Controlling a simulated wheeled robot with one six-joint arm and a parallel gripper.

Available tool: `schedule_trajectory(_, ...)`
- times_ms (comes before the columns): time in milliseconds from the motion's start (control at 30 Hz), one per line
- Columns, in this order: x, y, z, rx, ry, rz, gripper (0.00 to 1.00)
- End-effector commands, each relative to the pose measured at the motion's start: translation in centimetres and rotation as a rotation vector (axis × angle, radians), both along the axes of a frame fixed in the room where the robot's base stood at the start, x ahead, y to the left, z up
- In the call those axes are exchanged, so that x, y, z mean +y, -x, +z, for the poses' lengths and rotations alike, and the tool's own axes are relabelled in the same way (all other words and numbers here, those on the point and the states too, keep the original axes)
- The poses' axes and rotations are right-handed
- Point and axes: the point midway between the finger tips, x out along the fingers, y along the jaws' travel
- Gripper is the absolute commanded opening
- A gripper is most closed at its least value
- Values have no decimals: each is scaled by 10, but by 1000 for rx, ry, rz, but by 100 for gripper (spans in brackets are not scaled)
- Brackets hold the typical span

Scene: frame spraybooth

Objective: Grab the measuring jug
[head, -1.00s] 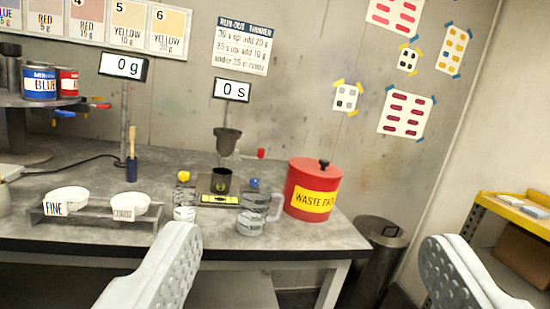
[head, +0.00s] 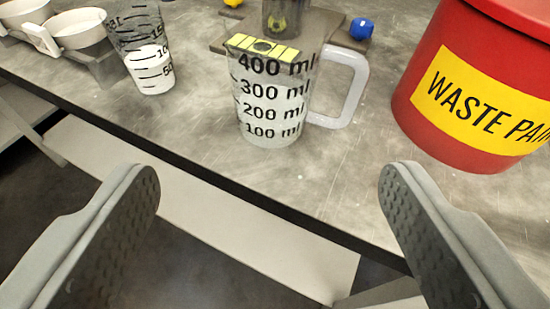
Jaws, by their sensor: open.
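The measuring jug (head: 270,115) is clear, marked from 100 ml to 400 ml, with a pale handle on its right side. It stands upright on the grey table (head: 190,135) near the front edge, and the lower part looks whitish. My gripper (head: 270,185) is open and empty. Its two fingers are spread wide in front of the table edge, nearer to me than the jug, with the jug between them in the picture. Neither finger touches the jug.
A smaller marked beaker (head: 148,60) stands left of the jug. The red waste paint bin (head: 468,85) stands close on the right. Behind the jug are a blue knob (head: 361,28) and a dark cup (head: 288,18) on a stand. White bowls (head: 75,28) sit at upper left.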

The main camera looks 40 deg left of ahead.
Motion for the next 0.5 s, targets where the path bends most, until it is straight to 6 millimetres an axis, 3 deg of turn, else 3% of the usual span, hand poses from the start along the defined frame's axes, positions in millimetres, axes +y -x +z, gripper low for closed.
schedule_trajectory(167,-6,-1,-15,60,-3,26,75)
schedule_trajectory(500,27,-32,-34,62,-3,29,75)
